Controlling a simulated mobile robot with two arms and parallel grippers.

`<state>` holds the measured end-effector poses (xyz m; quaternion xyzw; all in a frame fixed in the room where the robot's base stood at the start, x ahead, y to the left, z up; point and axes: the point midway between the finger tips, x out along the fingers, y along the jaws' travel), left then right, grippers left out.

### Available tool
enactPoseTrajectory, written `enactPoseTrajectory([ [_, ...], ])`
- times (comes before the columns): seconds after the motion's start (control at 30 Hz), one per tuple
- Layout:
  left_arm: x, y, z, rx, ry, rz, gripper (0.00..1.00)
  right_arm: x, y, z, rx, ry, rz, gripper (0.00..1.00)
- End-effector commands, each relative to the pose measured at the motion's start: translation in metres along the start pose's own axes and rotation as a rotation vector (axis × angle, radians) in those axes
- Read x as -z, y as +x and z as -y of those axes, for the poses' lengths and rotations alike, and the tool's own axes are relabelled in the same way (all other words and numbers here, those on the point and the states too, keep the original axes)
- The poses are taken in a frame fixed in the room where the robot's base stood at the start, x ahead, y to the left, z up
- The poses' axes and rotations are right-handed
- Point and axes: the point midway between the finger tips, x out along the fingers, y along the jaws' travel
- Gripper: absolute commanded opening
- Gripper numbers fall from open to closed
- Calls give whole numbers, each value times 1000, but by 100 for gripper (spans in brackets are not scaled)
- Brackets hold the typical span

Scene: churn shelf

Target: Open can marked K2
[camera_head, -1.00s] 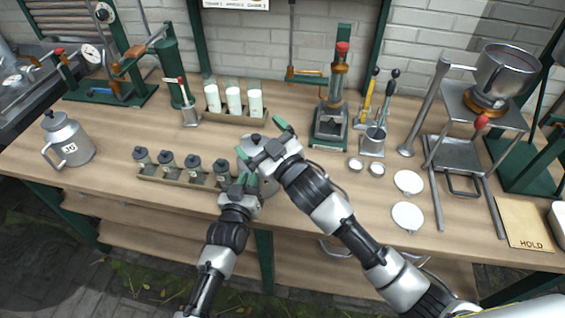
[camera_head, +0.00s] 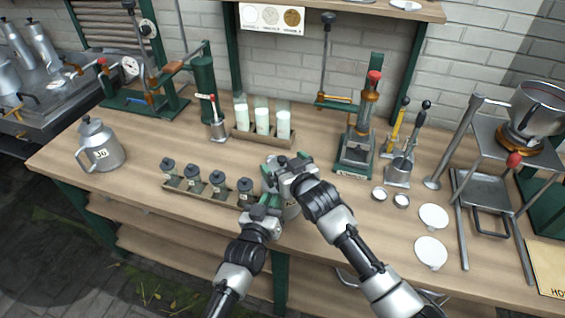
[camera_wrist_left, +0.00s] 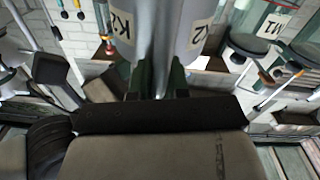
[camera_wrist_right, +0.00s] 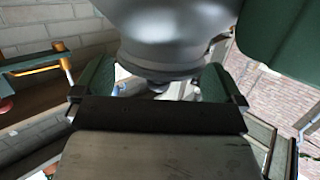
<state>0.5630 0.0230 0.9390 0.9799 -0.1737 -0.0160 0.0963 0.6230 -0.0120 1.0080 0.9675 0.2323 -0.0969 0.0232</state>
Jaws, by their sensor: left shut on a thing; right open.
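The can marked K2 is a grey metal can (camera_head: 291,208), mostly hidden behind my grippers in the head view. Its K2 labels show in the left wrist view, where the can (camera_wrist_left: 157,40) fills the top middle. My left gripper (camera_head: 264,207) is shut on the can's side; its fingers also show in the left wrist view (camera_wrist_left: 158,80). My right gripper (camera_head: 287,167) is open at the can's top. In the right wrist view the can's grey top (camera_wrist_right: 165,30) and a dark knob sit between the spread fingers (camera_wrist_right: 157,87); contact cannot be told.
A rack of dark-capped jars (camera_head: 205,192) stands just left of the can. A lidded jug (camera_head: 100,147) is at the far left. White discs (camera_head: 431,250) lie on the clearer bench at right.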

Motion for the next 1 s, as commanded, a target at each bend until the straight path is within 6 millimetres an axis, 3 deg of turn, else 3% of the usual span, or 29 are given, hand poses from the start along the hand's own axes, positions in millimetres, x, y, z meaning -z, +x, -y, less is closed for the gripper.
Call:
enactPoseTrajectory([
  [0.2,-4,-1,0,1,-6,9,0,0,13,0,0,-1,0,100],
  [0.47,-4,-1,1,1,-6,10,0,0,14,0,0,0,-1,100],
  [0.77,-4,-1,1,1,-6,10,0,0,14,0,0,-1,-1,57],
  [1.0,-4,-1,1,2,-6,10,0,0,14,0,0,0,-1,57],
])
